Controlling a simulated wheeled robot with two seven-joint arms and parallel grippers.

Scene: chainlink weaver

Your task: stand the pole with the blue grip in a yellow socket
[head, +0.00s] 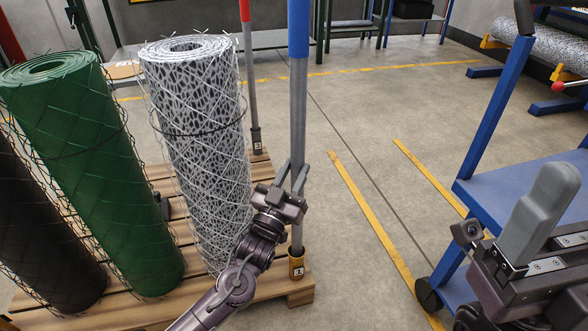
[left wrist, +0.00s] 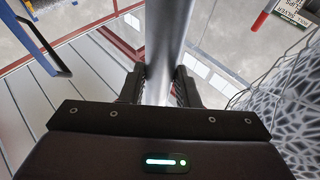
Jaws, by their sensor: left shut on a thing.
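The pole with the blue grip (head: 298,100) stands about upright in the head view, grey below its blue upper part. My left gripper (head: 292,176) is shut on its grey shaft; the left wrist view shows the shaft (left wrist: 168,45) between both fingers. The pole's lower end meets the top of a yellow socket (head: 296,266) marked 1 at the pallet's near right corner. I cannot tell how deep it sits. My right gripper (head: 540,212) shows only in part at the right edge, and its jaw opening is unclear.
A wooden pallet (head: 150,313) carries mesh-wrapped rolls: grey-white (head: 200,130), green (head: 90,170) and black (head: 40,220). A red-grip pole (head: 247,60) stands in a dark socket marked 3 (head: 256,141). A blue cart (head: 500,190) is at right. Floor between is clear.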

